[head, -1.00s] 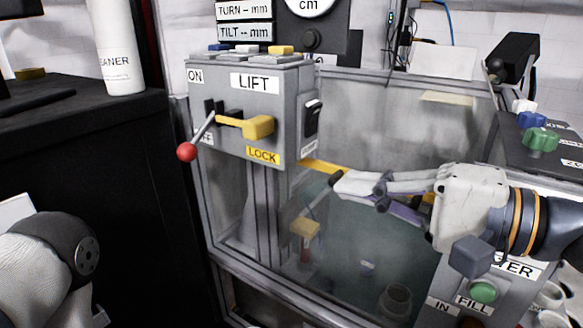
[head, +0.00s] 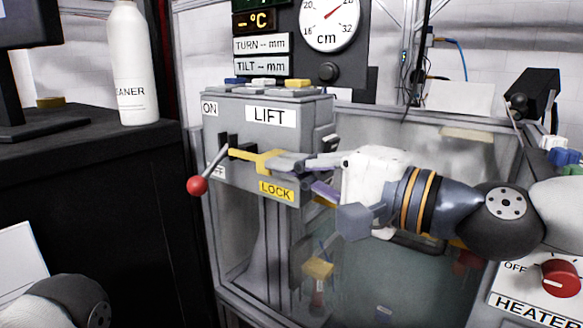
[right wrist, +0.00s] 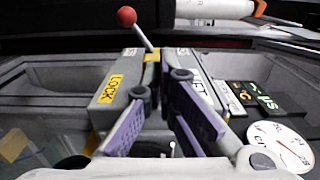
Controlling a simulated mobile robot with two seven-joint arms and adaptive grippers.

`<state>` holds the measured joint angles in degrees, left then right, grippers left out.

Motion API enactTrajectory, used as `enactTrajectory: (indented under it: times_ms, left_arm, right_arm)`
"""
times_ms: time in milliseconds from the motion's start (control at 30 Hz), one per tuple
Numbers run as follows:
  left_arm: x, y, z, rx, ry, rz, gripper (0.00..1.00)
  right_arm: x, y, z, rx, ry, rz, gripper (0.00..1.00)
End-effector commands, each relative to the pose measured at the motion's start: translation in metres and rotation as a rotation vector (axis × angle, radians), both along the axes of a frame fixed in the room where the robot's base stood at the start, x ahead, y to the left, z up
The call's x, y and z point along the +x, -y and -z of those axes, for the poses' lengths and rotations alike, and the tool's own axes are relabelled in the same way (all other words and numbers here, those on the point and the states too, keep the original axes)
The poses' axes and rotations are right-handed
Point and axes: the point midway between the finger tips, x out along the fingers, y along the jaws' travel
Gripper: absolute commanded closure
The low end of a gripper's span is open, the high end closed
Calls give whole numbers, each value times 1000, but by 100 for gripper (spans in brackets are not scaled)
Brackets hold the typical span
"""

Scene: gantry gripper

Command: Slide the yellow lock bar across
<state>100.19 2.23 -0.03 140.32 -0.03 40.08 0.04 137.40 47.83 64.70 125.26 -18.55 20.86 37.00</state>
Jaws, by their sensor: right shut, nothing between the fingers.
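A bit of the yellow bar (right wrist: 152,56) also shows beyond the fingers in the right wrist view. My right gripper (head: 283,163) is shut with nothing between its fingers, its tips at the bar's knob end; whether they touch it I cannot tell. The lever with the red ball (head: 197,186) points down-left, its ball also in the right wrist view (right wrist: 126,16). My left gripper is out of view.
The yellow LOCK label (head: 276,191) is just below the bar. A clear-walled tank (head: 400,140) stands right of and behind the box. A white cleaner bottle (head: 133,70) stands on the black cabinet at left. A red heater knob (head: 561,278) is at lower right.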

Motion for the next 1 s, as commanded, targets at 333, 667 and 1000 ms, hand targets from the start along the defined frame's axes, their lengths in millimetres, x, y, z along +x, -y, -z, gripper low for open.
enactTrajectory:
  times_ms: [333, 667, 1000]
  left_arm:
    - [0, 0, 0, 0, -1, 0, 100]
    - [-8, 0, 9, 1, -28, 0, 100]
    - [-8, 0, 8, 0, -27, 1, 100]
  right_arm:
    - [2, -2, 1, -1, -1, 0, 100]
    - [29, -39, 2, -2, -3, 0, 100]
    - [29, -40, -1, 0, 1, 1, 100]
